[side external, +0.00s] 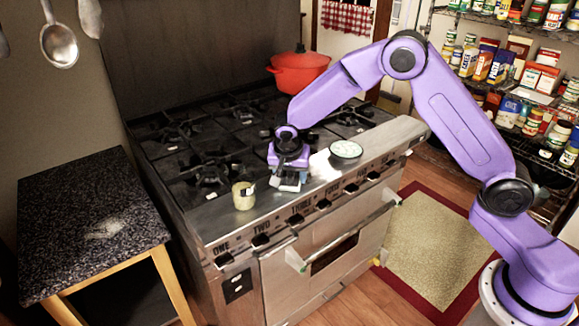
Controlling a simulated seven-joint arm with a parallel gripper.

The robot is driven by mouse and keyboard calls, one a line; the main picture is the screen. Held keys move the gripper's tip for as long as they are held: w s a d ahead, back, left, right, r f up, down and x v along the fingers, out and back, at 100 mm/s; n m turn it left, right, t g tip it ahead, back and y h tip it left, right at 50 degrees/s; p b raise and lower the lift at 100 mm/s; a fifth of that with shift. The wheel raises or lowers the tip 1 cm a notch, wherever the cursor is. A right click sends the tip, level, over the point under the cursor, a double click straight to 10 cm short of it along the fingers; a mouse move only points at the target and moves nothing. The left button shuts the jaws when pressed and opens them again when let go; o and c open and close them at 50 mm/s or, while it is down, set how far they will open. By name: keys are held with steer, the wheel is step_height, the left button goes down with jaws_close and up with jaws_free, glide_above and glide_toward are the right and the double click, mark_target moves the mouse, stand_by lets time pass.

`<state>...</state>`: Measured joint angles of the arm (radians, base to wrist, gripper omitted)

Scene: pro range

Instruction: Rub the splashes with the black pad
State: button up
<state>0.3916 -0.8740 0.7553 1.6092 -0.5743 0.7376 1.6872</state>
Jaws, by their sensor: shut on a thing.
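My gripper (288,184) is low over the stove's front steel ledge, between the jar and the bowl, pointing down. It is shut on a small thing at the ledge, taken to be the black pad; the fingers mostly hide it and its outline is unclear. A whitish splash (325,166) shows on the ledge just right of my gripper, though part of it may be glare. Another pale, smeared splash (103,228) lies on the speckled black top of the side table, far to the left of my gripper.
A pale jar (243,197) stands on the ledge left of my gripper. A green-rimmed bowl (346,151) sits to its right. A red pot (300,73) stands at the back of the stove (165,205). The side table (65,190) is otherwise bare.

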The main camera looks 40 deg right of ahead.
mark_target(312, 171)
steer(key=shift+d+f, duration=0.2)
steer(key=shift+d, duration=3.55)
steer(key=shift+a, duration=3.8)
steer(key=shift+a+r, duration=0.15)
steer(key=shift+a, duration=0.05)
steer(key=shift+r, duration=4)
steer(key=shift+d, duration=0.1)
